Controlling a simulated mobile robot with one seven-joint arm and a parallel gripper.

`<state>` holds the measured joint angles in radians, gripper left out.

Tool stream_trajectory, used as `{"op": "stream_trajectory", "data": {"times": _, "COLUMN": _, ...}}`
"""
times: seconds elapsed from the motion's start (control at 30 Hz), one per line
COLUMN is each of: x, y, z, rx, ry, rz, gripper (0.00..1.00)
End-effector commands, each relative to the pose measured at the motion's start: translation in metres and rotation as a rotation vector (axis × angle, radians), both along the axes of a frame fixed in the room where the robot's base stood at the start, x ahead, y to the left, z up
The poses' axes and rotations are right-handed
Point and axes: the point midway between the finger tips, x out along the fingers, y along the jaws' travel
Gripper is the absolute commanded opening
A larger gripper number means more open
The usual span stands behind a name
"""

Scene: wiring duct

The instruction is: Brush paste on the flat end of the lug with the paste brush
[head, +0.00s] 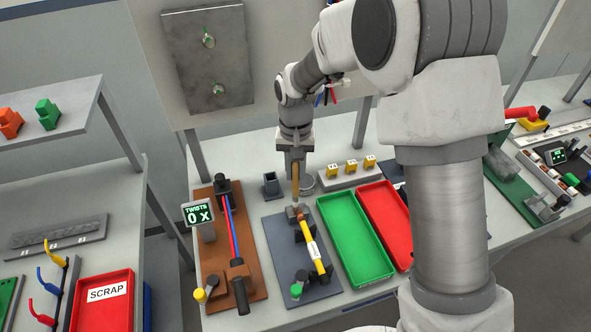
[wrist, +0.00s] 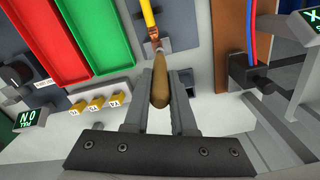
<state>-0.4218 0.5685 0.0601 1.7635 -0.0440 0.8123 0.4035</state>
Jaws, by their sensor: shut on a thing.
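My gripper (head: 295,156) is shut on the paste brush (head: 295,182) by its wooden handle. The handle also shows between the fingers in the wrist view (wrist: 161,85). The brush points down, its lower end at the far end of a yellow cable (head: 318,259) with a white label. The lug (head: 300,215) is a small coppery piece at that cable end, and it shows above the handle in the wrist view (wrist: 155,42). The bristles are hard to make out, and I cannot tell whether they touch the lug. No paste is discernible on the lug.
The cable lies in black holders on a dark grey board (head: 275,241). A green tray (head: 345,222) is at right; a brown fixture (head: 209,255) with red and blue wires is at left.

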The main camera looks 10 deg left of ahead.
Motion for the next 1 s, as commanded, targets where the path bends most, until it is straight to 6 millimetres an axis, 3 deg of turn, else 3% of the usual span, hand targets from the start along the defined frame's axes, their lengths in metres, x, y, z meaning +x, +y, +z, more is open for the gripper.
{"op": "stream_trajectory", "data": {"times": 1.0, "x": 0.001, "y": -0.002, "z": -0.018, "rx": 0.000, "ry": 0.000, "rz": -0.001, "gripper": 0.00}}
